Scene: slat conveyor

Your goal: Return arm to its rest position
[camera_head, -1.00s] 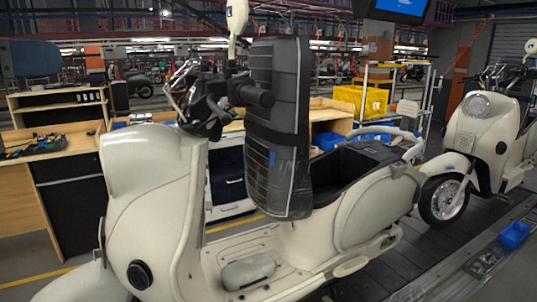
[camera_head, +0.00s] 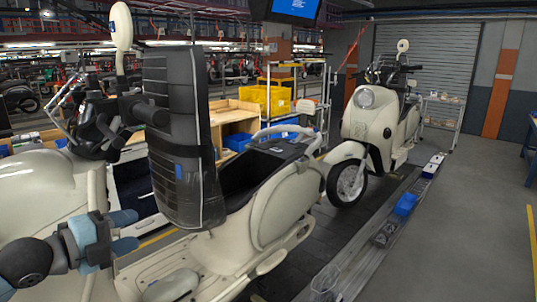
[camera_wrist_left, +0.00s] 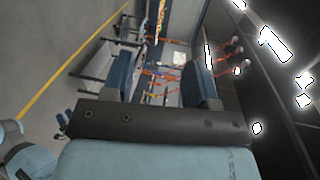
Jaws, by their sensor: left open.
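My left arm comes in from the lower left of the head view, in front of the cream scooter (camera_head: 270,205). Its gripper (camera_head: 127,231) is open, with two blue fingers apart and nothing seen between them. In the left wrist view the two dark blue fingers (camera_wrist_left: 165,85) stand apart, with distant floor and shelving behind them. The gripper shows over the scooter's front part; I cannot tell how near it is.
A tall black padded panel (camera_head: 178,140) stands on the near scooter. A second scooter (camera_head: 375,115) stands farther along the slat conveyor (camera_head: 345,215). A blue bin (camera_head: 406,203) sits on the conveyor's edge. Grey floor at the right (camera_head: 470,220) is clear.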

